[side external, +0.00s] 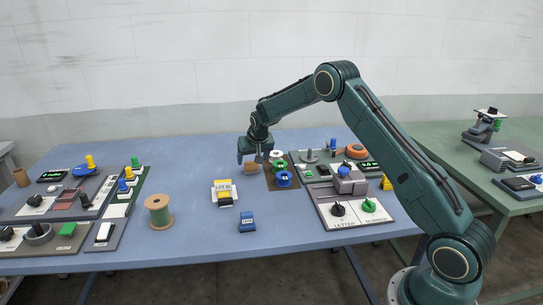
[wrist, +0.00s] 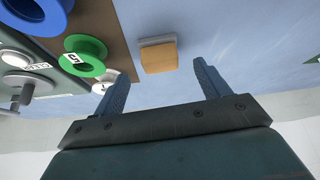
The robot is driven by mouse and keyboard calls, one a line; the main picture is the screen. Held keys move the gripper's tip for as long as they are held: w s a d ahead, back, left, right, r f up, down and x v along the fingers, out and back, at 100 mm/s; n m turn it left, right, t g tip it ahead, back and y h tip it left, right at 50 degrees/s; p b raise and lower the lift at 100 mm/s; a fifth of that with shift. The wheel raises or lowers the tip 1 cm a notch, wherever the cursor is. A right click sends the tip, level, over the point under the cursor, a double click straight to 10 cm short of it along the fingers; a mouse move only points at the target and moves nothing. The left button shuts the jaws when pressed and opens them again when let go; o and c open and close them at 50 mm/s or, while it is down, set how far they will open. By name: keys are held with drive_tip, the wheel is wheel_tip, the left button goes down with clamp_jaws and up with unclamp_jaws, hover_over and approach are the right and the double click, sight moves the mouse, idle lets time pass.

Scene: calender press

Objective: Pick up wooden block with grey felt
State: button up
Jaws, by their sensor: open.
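The wooden block with grey felt (wrist: 159,56) shows in the wrist view as a small tan block with a grey layer along one side, on the blue table. In the side view the block (side external: 250,168) lies just below my gripper (side external: 251,158), left of the spools. In the wrist view my gripper (wrist: 158,84) is open, its two blue-grey fingers apart and nothing between them. The block lies beyond the fingertips, roughly in line with the gap. I cannot tell the exact height of the fingers above it.
A brown board holds a green spool (wrist: 85,56) and a blue spool (side external: 284,179), close beside the block. A grey control panel (side external: 325,168) stands to the right. A yellow-and-white labelled item (side external: 224,190) and a blue block (side external: 247,222) lie nearer the front. The table left of the block is clear.

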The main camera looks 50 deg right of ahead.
sight(252, 163)
drive_tip(key=shift+x, duration=2.35)
drive_tip(key=shift+c, duration=0.2)
drive_tip(key=shift+r, duration=0.1)
drive_tip(key=c, duration=1)
